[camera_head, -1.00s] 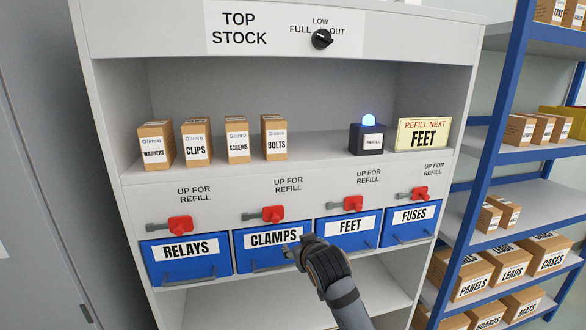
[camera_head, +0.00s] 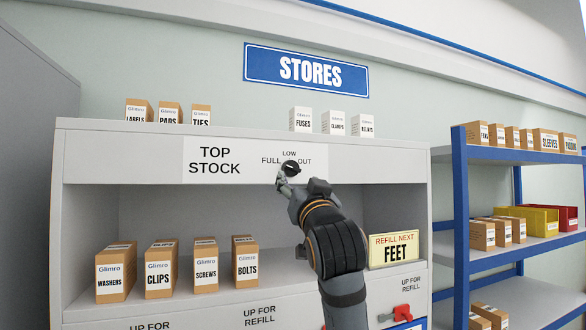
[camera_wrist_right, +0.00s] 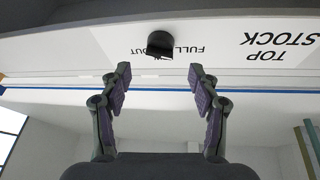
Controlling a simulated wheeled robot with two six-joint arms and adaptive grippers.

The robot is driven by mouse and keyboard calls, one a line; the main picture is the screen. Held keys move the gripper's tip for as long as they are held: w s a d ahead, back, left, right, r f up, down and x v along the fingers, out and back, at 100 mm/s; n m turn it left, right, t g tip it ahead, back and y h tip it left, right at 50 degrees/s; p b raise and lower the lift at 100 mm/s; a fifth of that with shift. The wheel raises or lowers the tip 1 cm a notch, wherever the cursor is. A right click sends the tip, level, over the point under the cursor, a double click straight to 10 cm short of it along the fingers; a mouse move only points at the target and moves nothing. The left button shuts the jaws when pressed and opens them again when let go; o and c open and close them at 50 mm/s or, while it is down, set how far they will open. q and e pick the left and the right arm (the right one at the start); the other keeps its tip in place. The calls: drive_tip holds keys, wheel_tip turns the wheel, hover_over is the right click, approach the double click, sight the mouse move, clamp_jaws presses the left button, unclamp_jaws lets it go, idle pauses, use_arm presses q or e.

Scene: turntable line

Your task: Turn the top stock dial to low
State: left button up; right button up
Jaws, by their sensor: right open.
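The top stock dial (camera_head: 292,167) is a small black knob on the white panel (camera_head: 232,172) lettered TOP STOCK, with FULL to its left, LOW above it and OUT to its right. My right gripper (camera_head: 283,182) is just in front of and below the dial in the head view and partly covers it. In the right wrist view, the dial (camera_wrist_right: 160,44) is ahead of the open fingers (camera_wrist_right: 160,78), roughly centred between them and apart from both. The knob's pointer setting cannot be read clearly now. My left gripper is not in view.
Below the panel, a shelf holds several small boxes (camera_head: 159,268) and a REFILL NEXT FEET sign (camera_head: 394,250). White boxes (camera_head: 335,122) and brown boxes (camera_head: 170,115) stand above the unit. A blue-framed rack (camera_head: 461,230) is at the right.

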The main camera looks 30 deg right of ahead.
sight(293, 170)
drive_tip(key=p+x, duration=0.2)
drive_tip(key=x, duration=0.4)
drive_tip(key=shift+r+p, duration=0.2)
drive_tip(key=shift+p, duration=0.1)
drive_tip(key=shift+w+d, duration=0.15)
drive_tip(key=shift+w, duration=0.2)
drive_tip(key=shift+s, duration=0.1)
drive_tip(key=c, duration=1.1)
